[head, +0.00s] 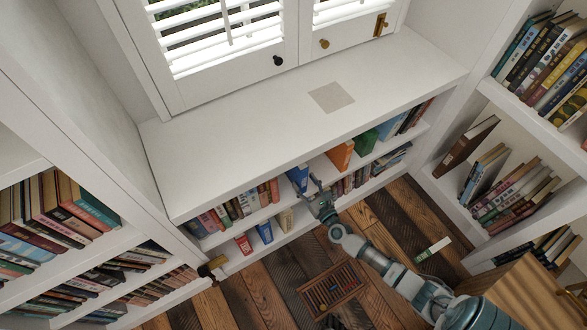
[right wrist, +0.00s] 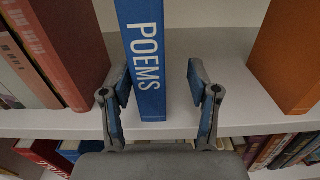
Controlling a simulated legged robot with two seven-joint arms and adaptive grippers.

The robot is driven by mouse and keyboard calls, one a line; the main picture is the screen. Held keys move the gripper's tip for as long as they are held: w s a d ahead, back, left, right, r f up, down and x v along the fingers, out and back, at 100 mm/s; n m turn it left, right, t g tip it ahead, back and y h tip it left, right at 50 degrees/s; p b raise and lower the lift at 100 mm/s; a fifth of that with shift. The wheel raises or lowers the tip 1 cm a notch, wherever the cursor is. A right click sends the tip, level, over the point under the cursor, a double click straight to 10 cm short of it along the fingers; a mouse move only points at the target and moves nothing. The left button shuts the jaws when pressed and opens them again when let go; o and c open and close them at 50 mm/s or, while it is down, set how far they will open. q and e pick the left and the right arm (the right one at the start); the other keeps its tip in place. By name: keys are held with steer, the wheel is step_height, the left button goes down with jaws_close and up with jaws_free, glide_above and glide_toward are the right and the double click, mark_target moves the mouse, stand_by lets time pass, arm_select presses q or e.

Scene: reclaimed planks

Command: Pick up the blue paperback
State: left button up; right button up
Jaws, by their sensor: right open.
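The blue paperback (head: 298,177) stands upright on the upper shelf under the white window ledge. In the right wrist view its spine (right wrist: 145,60) faces me and reads "POEMS". My right gripper (head: 318,200) is open in front of this shelf. In the right wrist view its two fingers (right wrist: 158,80) appear on either side of the spine, the left one close to it and the right one with a wider gap. They are not closed on the book. The rear of the book is hidden. My left gripper is not in view.
An orange book (head: 340,155) stands to the right of the paperback, past a bare shelf gap. Red-brown books (right wrist: 75,45) stand close on its left. The white ledge (head: 250,140) overhangs the shelf. A wooden tray (head: 331,289) lies on the plank floor.

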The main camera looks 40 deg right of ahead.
mark_target(296, 177)
steer(key=w+b, duration=0.1)
steer(key=w, duration=0.3)
steer(key=shift+w+a+f, duration=0.1)
steer(key=shift+w, duration=0.05)
steer(key=shift+w+d, duration=0.2)
steer(key=shift+w, duration=0.35)
steer(key=shift+d, duration=0.15)
steer(key=c, duration=1.1)
steer(key=shift+r, duration=0.2)
jaws_close()
